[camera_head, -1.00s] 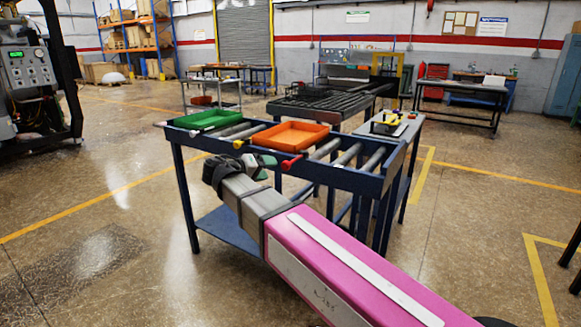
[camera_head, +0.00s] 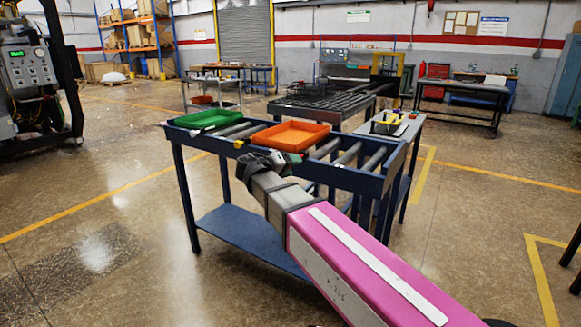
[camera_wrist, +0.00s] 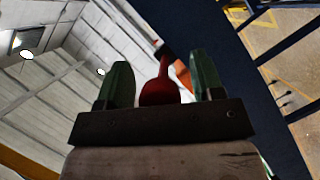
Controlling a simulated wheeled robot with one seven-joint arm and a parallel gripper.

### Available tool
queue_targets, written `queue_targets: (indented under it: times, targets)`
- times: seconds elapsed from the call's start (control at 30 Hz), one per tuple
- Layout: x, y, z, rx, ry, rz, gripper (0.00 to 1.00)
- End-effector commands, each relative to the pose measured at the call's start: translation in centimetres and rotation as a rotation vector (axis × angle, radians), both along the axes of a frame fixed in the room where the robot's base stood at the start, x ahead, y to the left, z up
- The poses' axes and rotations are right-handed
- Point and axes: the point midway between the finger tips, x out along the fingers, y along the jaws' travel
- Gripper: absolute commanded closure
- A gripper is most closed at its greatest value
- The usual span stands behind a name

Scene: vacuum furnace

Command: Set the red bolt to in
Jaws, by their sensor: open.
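The red bolt (camera_wrist: 162,85) shows in the wrist view as a red rounded knob on a stem, at the side of the dark blue roller table. It lies between the two green fingers of my gripper (camera_wrist: 160,85), with a gap on either side. In the head view my gripper (camera_head: 267,160) is at the front rail of the roller table (camera_head: 345,180), just below the orange tray, and it hides the red bolt there. The fingers are open and not shut on the knob.
An orange tray (camera_head: 289,136) and a green tray (camera_head: 208,119) sit on the rollers. A side bench (camera_head: 400,128) holds a yellow and black item. The floor in front is clear.

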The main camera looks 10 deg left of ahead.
Motion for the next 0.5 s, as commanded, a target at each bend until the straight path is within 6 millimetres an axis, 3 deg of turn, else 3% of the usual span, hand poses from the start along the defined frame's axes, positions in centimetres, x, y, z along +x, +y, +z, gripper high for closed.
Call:
queue_targets:
  times: [0.2, 0.27, 0.4, 0.5]
  targets:
    - [0.02, 0.00, -0.02, 0.000, 0.000, 0.000, 0.39]
    - [0.01, 0.00, -0.02, 0.000, 0.000, 0.000, 0.55]
    - [0.00, 0.01, -0.02, 0.000, 0.000, 0.000, 1.00]
    - [0.06, 0.01, -0.02, 0.000, 0.000, 0.000, 1.00]
